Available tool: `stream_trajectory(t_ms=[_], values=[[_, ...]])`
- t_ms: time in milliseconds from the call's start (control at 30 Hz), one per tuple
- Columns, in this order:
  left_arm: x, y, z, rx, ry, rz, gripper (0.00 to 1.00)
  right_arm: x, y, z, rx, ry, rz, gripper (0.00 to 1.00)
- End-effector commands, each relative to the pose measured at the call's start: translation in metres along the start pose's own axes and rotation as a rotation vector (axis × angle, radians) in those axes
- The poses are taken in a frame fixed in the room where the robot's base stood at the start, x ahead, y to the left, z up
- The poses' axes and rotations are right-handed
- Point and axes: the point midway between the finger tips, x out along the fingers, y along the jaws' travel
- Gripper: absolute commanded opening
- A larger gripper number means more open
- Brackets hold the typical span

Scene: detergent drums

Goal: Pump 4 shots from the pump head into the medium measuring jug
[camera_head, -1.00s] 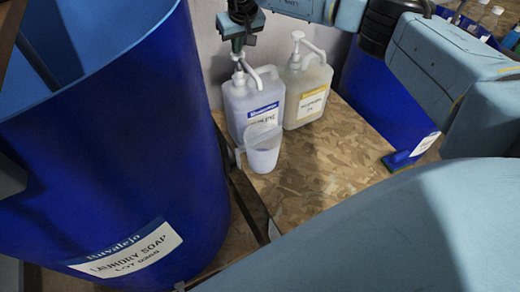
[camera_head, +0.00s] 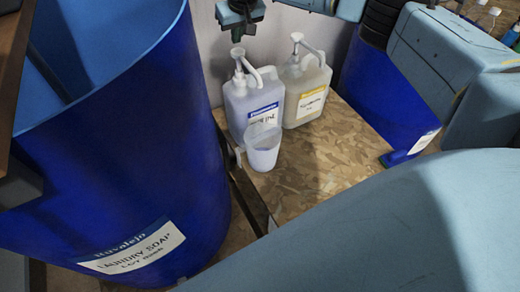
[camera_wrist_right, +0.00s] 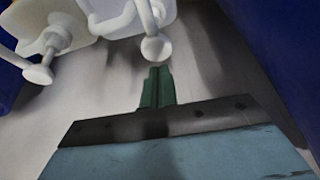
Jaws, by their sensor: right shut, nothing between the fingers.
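A translucent pump bottle with a blue label (camera_head: 254,108) stands on the board. Its white pump head (camera_head: 238,53) is raised, with the spout pointing down toward the front right. The measuring jug (camera_head: 263,155), pale and translucent, stands in front of this bottle, below the spout. My right gripper (camera_head: 238,36) is shut and empty just above the pump head, seemingly apart from it. In the right wrist view its green fingers (camera_wrist_right: 157,85) are together and point at the round white pump top (camera_wrist_right: 156,48). My left gripper is not in view.
A second pump bottle with a yellow label (camera_head: 306,97) stands close to the right. A large blue laundry soap drum (camera_head: 110,150) fills the left, and another blue drum (camera_head: 380,100) stands at the right. The wood board (camera_head: 310,170) is clear in front of the bottles.

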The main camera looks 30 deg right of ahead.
Motion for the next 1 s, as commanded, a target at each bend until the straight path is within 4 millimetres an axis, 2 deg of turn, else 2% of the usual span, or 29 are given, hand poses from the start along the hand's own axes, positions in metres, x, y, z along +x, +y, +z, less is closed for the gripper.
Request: stream_trajectory(t_ms=[100, 500, 1000], values=[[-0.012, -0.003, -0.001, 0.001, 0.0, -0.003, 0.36, -0.015, 0.0, -0.006, 0.0, 0.001, 0.0, 0.0], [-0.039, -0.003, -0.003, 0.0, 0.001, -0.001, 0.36, -0.049, 0.0, -0.021, 0.0, 0.0, 0.0, 0.0], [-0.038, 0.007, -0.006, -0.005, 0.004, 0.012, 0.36, -0.048, 0.0, -0.02, 0.0, 0.0, 0.0, 0.0]])
